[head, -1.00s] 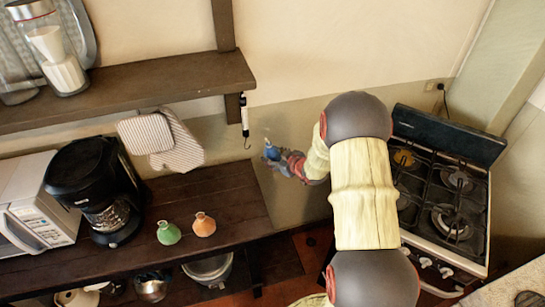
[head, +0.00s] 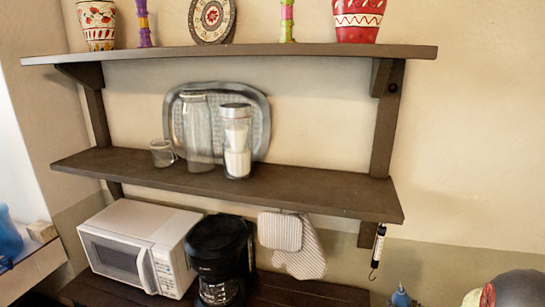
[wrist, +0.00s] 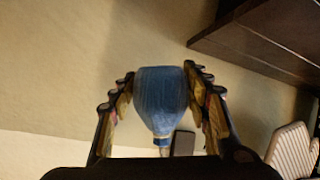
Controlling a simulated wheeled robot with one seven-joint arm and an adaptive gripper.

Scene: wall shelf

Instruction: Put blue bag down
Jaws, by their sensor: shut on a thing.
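The blue bag (wrist: 160,98) is small and rounded, with a narrow neck. In the wrist view it sits between the two fingers of my gripper (wrist: 160,76), which is shut on it. The neck points toward the palm. In the head view the bag (head: 400,298) shows at the bottom edge, right of the lower shelf's end and in front of the wall. My gripper's fingers are mostly cut off there by the frame edge.
The lower wall shelf (head: 290,192) holds a jar (head: 236,150), glasses and a tray, with free room on its right half. The upper shelf (head: 250,52) holds several ornaments. Below are a microwave (head: 130,248), a coffee maker (head: 218,255) and hanging oven mitts (head: 300,255).

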